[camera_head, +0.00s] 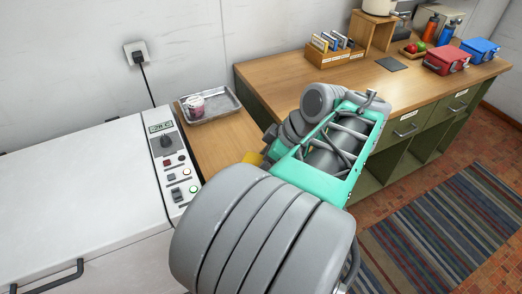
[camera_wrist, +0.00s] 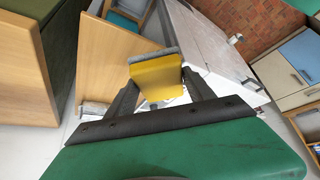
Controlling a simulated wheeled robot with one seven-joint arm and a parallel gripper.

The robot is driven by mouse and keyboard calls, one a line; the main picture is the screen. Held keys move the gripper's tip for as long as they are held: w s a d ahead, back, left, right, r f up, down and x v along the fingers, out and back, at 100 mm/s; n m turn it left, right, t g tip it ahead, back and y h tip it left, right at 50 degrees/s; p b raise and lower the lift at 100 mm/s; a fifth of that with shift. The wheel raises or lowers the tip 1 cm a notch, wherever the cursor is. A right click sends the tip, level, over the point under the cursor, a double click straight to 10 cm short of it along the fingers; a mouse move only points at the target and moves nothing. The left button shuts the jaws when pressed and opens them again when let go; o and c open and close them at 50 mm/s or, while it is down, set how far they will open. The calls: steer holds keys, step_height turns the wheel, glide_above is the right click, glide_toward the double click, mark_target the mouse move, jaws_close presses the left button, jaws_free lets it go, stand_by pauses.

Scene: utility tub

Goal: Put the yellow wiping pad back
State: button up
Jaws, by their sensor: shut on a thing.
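The yellow wiping pad (camera_wrist: 156,78) is between the two dark fingers of my gripper (camera_wrist: 160,88) in the wrist view. The gripper is shut on it, and a grey strip shows along the pad's far edge. In the head view only a small yellow piece of the pad (camera_head: 253,158) shows beside my arm, over the wooden side surface (camera_head: 222,142). My arm hides the fingers and most of the pad there. I cannot tell how far the pad is from the surface.
A metal tray (camera_head: 222,115) with a pinkish cup (camera_head: 196,106) lies on the side surface. The white tub (camera_head: 80,190) with its control panel (camera_head: 168,160) stands left. A wooden workbench (camera_head: 280,75) at right holds a book box, red and blue boxes, and bottles.

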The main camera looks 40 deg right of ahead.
steer(key=shift+s+d+r, duration=0.2)
steer(key=shift+s+r, duration=0.15)
steer(key=shift+s, duration=0.1)
steer(key=w+d+f, duration=0.4)
steer(key=w, duration=0.1)
steer(key=w+d+f+p, duration=0.1)
steer(key=w+d+f, duration=0.3)
steer(key=d+f, duration=0.1)
steer(key=shift+w+f, duration=0.2)
steer(key=shift+w, duration=0.2)
steer(key=f, duration=0.1)
steer(key=f+p, duration=0.1)
steer(key=f, duration=0.1)
steer(key=shift+w+d+f, duration=0.15)
steer(key=shift+w, duration=0.05)
steer(key=shift+f+b, duration=0.3)
steer(key=shift+f, duration=0.1)
steer(key=o, duration=1.4)
steer(key=shift+o, duration=0.2)
steer(key=shift+r, duration=0.1)
